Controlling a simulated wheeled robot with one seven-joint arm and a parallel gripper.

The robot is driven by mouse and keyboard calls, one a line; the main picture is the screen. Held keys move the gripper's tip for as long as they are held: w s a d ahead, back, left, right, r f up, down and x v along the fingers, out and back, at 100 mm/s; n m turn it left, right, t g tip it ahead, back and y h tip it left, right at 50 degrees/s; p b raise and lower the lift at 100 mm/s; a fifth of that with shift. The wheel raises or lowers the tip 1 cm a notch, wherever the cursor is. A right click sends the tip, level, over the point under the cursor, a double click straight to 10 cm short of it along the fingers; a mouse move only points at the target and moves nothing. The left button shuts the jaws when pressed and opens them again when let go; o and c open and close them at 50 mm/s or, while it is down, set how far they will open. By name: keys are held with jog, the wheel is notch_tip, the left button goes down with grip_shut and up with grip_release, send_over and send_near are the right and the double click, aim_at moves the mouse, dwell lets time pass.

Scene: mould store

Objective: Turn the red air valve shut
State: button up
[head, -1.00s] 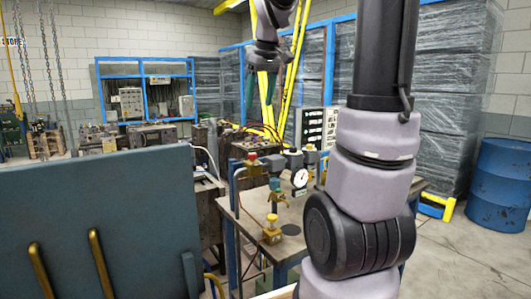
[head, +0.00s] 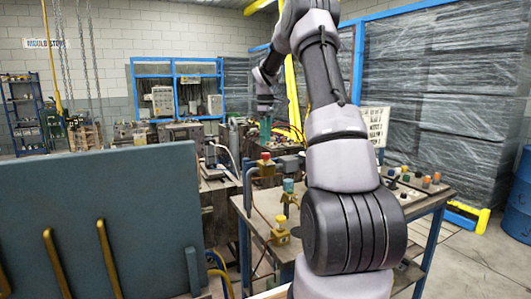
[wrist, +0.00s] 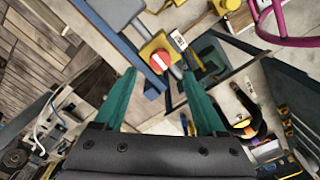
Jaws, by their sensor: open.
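The red valve knob (head: 265,157) sits on a yellow body on the blue-framed bench at centre. In the wrist view the red knob (wrist: 160,60) is round with a short pale bar across it, on a yellow square body. My gripper (wrist: 159,74) has two teal fingers spread apart with nothing between them. The knob shows just beyond the fingertips, between them in the picture and apart from both. In the head view my gripper (head: 265,132) shows small, above the knob in the picture; I cannot tell the exact gap.
A teal-topped valve (head: 288,186) and a yellow-topped valve (head: 281,220) stand nearby on the bench (head: 262,232). A button panel (head: 412,183) is at right. A large blue-grey plate (head: 95,220) fills the left foreground. A magenta handwheel (wrist: 290,30) shows in the wrist view.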

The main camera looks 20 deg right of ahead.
aim_at(266, 157)
notch_tip(266, 157, down, 6)
jog(key=shift+f, duration=0.1)
grip_shut()
